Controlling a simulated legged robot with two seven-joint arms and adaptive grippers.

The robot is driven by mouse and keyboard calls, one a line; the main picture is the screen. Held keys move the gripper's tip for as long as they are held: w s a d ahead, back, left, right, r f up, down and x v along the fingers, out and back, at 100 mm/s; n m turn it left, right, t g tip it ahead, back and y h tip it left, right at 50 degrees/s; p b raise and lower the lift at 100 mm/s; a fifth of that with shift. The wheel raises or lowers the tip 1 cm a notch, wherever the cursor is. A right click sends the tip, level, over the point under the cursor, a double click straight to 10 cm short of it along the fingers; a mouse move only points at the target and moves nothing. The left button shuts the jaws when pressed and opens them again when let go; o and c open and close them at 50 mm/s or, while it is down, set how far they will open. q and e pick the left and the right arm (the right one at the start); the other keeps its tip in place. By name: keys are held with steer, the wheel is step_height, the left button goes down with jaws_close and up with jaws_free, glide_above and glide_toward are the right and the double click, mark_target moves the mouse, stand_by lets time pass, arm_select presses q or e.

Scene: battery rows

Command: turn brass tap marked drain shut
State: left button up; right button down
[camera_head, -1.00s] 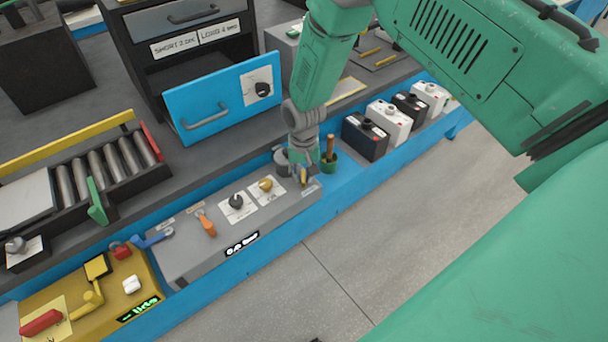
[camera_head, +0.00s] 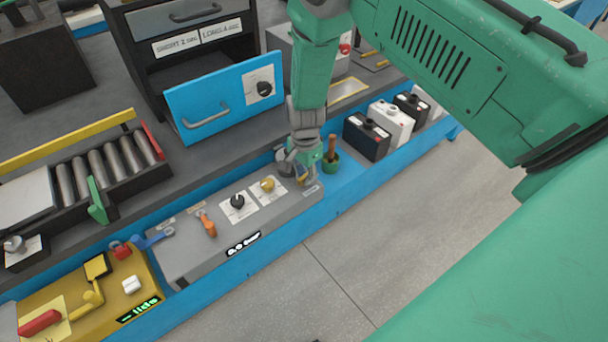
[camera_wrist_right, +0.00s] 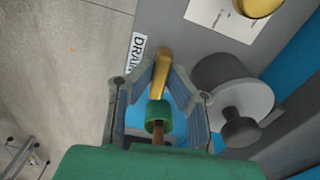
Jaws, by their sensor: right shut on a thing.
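The brass tap (camera_wrist_right: 161,73) lies between the fingers of my right gripper (camera_wrist_right: 160,82) in the right wrist view, next to a white DRAIN label (camera_wrist_right: 136,54). In the head view my right gripper (camera_head: 304,168) is at the right end of the grey panel box (camera_head: 185,255), shut on the tap, which it mostly hides. The tap's exact angle is hard to tell. My left gripper is in neither view.
A grey round knob (camera_wrist_right: 240,112) sits close beside the gripper. A green cup (camera_head: 330,163) with a brown handle stands just right. The panel has a yellow knob (camera_head: 267,184), a black knob (camera_head: 237,202) and an orange lever (camera_head: 208,227).

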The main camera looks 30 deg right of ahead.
steer(key=shift+w+r+m, duration=0.1)
steer(key=shift+w+m, duration=0.05)
steer(key=shift+m, duration=0.35)
steer(key=shift+d, duration=0.1)
steer(key=c, duration=1.6)
jaws_free()
steer(key=shift+o, duration=0.2)
